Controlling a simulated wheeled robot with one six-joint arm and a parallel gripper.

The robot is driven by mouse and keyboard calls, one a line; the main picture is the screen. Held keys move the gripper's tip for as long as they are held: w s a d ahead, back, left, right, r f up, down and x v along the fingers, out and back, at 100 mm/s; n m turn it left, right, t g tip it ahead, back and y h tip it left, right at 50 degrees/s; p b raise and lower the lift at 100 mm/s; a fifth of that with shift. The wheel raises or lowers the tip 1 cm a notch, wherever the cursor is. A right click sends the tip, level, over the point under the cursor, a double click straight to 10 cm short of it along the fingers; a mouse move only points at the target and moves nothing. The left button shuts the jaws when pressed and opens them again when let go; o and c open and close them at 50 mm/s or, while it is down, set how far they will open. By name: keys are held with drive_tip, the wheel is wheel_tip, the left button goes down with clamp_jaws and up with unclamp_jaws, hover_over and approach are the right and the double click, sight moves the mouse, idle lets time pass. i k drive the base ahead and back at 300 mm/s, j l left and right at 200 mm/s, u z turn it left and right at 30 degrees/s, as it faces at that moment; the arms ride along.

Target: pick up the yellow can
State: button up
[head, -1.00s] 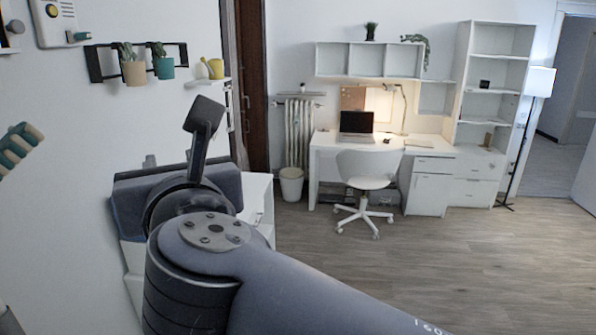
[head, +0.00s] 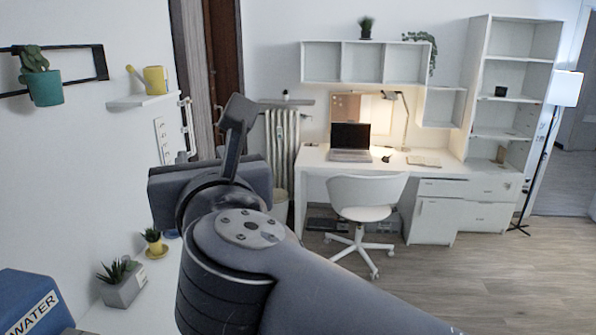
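The yellow can (head: 156,79) is a small watering can with its spout to the left. It stands upright on a small white wall shelf (head: 143,100) on the left wall. My arm rises through the middle of the view, and a narrow dark piece (head: 237,120) stands up at its far end, to the right of the can and apart from it. I cannot make out the fingertips of my gripper or any object held there.
A teal plant pot (head: 46,87) hangs in a black wall rack left of the can. Below are a grey planter (head: 122,283), a small yellow pot (head: 155,247) and a blue WATER box (head: 32,302). A white chair (head: 366,195) and desk (head: 312,160) stand beyond; floor at right is clear.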

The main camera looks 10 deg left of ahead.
sight(155, 80)
drive_tip(key=i+u, duration=0.1)
drive_tip(key=i, duration=0.75)
drive_tip(key=i+l+u, duration=0.1)
drive_tip(key=i, duration=0.75)
drive_tip(key=i+u, duration=0.2)
drive_tip(key=i, duration=0.6)
drive_tip(key=i+l+u, duration=0.2)
drive_tip(key=i, duration=0.6)
drive_tip(key=i+j+u, duration=0.15)
drive_tip(key=i+u, duration=0.9)
drive_tip(key=i, duration=0.1)
